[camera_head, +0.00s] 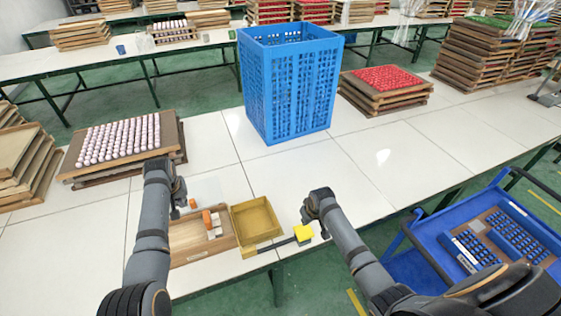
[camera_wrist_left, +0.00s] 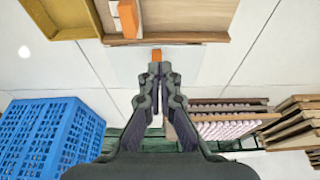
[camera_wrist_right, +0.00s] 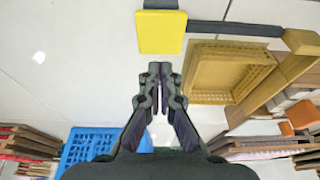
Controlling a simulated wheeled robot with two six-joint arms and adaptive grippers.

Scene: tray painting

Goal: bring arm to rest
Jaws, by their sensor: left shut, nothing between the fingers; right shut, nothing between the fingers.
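My left gripper (camera_head: 180,194) is shut and empty above the table, behind the wooden tray (camera_head: 228,242). It also shows in the left wrist view (camera_wrist_left: 157,78), fingertips together, with a small orange piece (camera_wrist_left: 156,55) just beyond them. My right gripper (camera_head: 308,213) is shut and empty behind the yellow-headed tool (camera_head: 303,233), whose dark handle reaches left toward the yellow tray. The right wrist view shows the right fingertips (camera_wrist_right: 160,72) closed, apart from the yellow head (camera_wrist_right: 162,32).
A yellow tray (camera_head: 255,220) lies beside the wooden tray, which holds an orange-and-white item (camera_head: 210,222). A tall blue crate (camera_head: 290,85) stands behind. A stacked tray of pale pink pieces (camera_head: 122,138) is at left, red ones (camera_head: 382,80) at right. A blue cart (camera_head: 440,235) stands front right.

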